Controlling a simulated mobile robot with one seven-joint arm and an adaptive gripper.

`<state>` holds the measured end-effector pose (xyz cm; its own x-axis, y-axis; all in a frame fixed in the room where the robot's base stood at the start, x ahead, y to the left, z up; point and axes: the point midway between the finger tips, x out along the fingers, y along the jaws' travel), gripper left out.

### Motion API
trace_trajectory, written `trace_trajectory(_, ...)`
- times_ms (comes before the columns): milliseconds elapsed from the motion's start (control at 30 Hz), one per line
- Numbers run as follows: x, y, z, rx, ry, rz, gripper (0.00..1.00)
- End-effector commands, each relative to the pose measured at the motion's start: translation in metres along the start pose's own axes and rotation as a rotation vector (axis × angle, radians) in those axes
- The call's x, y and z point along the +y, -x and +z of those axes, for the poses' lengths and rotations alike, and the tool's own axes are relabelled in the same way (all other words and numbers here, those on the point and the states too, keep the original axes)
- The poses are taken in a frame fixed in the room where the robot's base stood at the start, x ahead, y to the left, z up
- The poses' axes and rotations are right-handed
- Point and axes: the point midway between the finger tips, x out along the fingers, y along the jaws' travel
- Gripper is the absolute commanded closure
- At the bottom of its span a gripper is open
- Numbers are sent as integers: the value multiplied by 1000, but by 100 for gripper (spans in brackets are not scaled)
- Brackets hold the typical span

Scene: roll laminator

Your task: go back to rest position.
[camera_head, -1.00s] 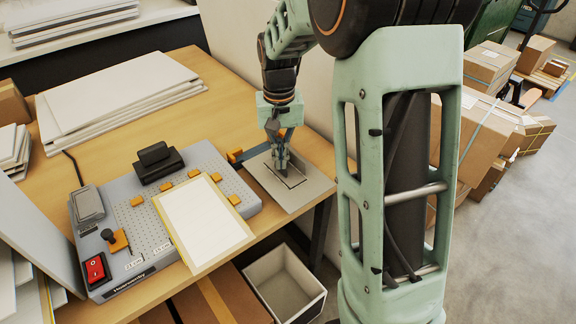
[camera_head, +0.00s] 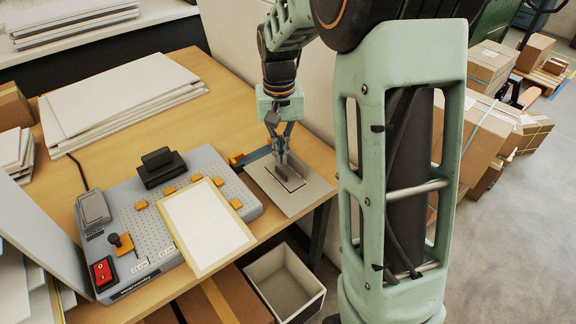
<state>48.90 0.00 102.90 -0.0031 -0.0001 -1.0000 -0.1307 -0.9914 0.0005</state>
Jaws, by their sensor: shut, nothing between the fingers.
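My gripper (camera_head: 281,158) points down at the end of my arm, above a grey plate (camera_head: 312,189) with a dark rectangular outline at the table's right edge. Its fingers are shut with nothing between them. I cannot tell whether the fingertips touch the plate. The roll laminator (camera_head: 150,215) stands left of my gripper on the wooden table, with a red switch (camera_head: 103,271), a small lever knob (camera_head: 114,238) and orange clips on its perforated top. A white sheet with a yellowish border (camera_head: 207,226) lies over its front edge.
A stack of white boards (camera_head: 120,100) lies at the back of the table (camera_head: 215,95). An open grey bin (camera_head: 285,284) stands below the table's front edge. Cardboard boxes (camera_head: 487,125) stand on the floor at right. The wall is close behind my gripper.

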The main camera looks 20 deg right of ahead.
Motion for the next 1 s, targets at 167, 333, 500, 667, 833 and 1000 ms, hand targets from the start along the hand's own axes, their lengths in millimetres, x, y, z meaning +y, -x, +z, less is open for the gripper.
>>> trace_trajectory(167,0,19,0,2,0,0,100)
trace_trajectory(333,0,30,0,2,0,0,100)
trace_trajectory(500,0,31,0,2,0,0,100)
trace_trajectory(667,0,30,-1,2,0,0,100)
trace_trajectory(833,0,31,-1,3,0,0,100)
trace_trajectory(1000,-1,32,0,8,-14,-2,100)
